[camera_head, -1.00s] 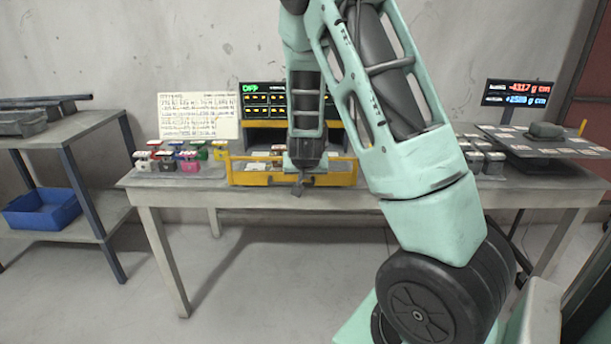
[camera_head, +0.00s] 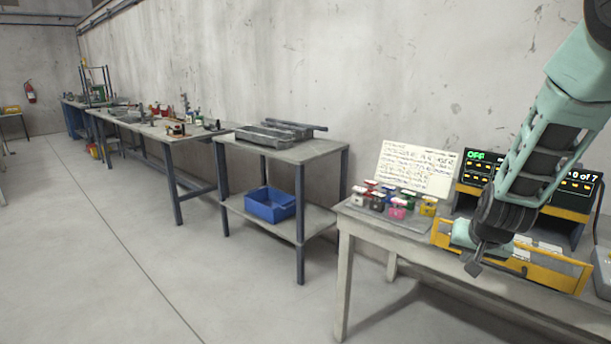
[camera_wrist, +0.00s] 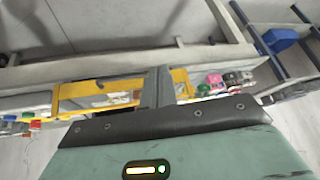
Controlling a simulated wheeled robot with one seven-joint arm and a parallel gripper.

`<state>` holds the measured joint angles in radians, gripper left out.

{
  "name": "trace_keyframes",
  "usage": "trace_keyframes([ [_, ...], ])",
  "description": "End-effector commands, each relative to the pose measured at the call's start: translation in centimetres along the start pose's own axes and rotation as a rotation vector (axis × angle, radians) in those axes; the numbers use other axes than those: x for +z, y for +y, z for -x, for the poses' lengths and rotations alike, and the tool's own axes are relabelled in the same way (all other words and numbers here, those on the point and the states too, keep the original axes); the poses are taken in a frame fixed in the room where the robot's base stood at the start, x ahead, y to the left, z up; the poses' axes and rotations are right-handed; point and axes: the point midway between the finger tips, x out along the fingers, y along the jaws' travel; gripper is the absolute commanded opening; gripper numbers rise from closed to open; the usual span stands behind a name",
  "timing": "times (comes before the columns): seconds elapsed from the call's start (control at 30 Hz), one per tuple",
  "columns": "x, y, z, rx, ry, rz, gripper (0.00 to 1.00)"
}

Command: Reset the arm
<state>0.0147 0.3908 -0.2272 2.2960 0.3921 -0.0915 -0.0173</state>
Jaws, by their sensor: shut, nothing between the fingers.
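My gripper (camera_head: 474,266) hangs at the end of my teal arm on the right of the head view. It is shut and empty, in front of the yellow-framed machine (camera_head: 560,275) on the near table. In the wrist view the shut fingers (camera_wrist: 158,84) show in the middle, with the yellow frame (camera_wrist: 95,92) beyond them. I cannot tell whether the gripper touches the frame. The machine's dark display (camera_head: 480,168) reads "OFF", and "0 of 7" shows at its right side. My arm partly covers the display.
Several small coloured boxes (camera_head: 397,209) and a white written board (camera_head: 417,168) are on the table left of the machine. A grey shelf table (camera_head: 280,150) with a blue bin (camera_head: 270,205) stands further left. Workbenches (camera_head: 165,135) line the wall. The floor on the left is clear.

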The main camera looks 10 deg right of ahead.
Motion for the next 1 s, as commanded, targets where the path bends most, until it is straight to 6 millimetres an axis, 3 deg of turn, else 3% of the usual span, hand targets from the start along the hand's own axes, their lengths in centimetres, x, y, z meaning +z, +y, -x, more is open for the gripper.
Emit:
trace_keyframes([
  [0.03, 1.7, -3.2, 1.9, -0.061, -0.045, 0.063, 0.0],
  [0.2, 9.0, -11.1, 8.3, -0.218, -0.209, 0.298, 0.0],
  [0.37, 17.1, -15.1, 15.8, -0.323, -0.352, 0.581, 0.0],
  [0.5, 23.7, -15.0, 22.0, -0.36, -0.451, 0.853, 0.0],
  [0.63, 27.7, -13.2, 26.0, -0.35, -0.503, 1.062, 0.0],
  [0.8, 29.8, -11.5, 28.0, -0.327, -0.528, 1.195, 0.0],
  [1.0, 30.0, -11.3, 28.1, -0.323, -0.531, 1.204, 0.0],
])
